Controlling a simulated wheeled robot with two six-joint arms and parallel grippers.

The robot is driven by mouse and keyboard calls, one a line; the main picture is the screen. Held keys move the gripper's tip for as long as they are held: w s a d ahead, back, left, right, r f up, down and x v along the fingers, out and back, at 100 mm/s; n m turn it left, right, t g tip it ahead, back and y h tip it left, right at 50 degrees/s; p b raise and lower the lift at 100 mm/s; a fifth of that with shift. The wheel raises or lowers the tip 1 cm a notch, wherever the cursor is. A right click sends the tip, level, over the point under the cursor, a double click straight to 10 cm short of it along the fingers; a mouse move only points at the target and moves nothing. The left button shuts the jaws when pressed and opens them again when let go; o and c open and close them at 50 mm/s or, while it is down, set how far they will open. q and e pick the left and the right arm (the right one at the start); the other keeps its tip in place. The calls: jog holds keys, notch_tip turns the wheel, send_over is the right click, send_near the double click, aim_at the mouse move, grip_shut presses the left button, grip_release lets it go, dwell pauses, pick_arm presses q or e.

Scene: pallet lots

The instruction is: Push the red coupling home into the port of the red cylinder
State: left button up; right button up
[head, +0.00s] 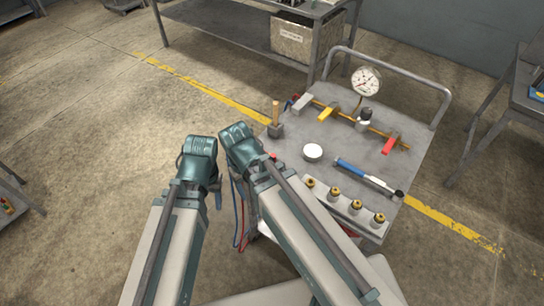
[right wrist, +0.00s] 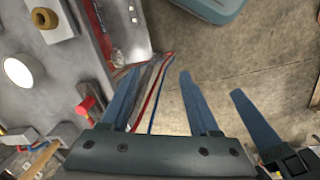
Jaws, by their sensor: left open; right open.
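A short red part (right wrist: 86,105) on a dark metal stub sits at the cart's edge in the right wrist view. It shows as a small red spot (head: 272,156) in the head view. I cannot tell whether it is the coupling or part of the red cylinder. My right gripper (right wrist: 160,72) is open, with its fingers apart beside the cart edge and hoses between them. Its fingers are hidden in the head view. My left gripper (head: 217,198) is open and points down, left of the cart. One of its fingers (right wrist: 253,115) shows in the right wrist view.
The grey cart (head: 300,175) carries a gauge (head: 366,81), coloured levers, a white round dish (head: 313,152), a blue-handled tool (head: 365,174) and a rail of brass fittings (head: 345,210). A wooden-handled tool (head: 276,115) stands at its left edge. Red and blue hoses (head: 239,215) hang beside it. Floor left is clear.

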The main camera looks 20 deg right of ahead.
pick_arm(q)
notch_tip(320, 180, up, 10)
jog(key=p, duration=0.8)
jog(key=shift+p, duration=0.3)
pick_arm(e)
jog(key=w+d+r, duration=0.5)
jog(key=w, duration=0.2)
jog(key=w+d+r+n+y, duration=0.1)
jog(key=w+d+r, duration=0.3)
jog(key=w, duration=0.3)
jog(key=shift+d+r, duration=0.35)
jog(key=shift+r, duration=0.1)
jog(key=shift+f, duration=0.1)
notch_tip(320, 180, down, 9)
jog(key=b, duration=0.8)
jog(key=shift+r+b, duration=0.2)
jog(key=shift+b, duration=0.2)
pick_arm(q)
notch_tip(320, 180, down, 9)
jog(key=shift+r, duration=0.2)
pick_arm(e)
jog(key=shift+r, duration=0.1)
jog(key=shift+s, duration=0.1)
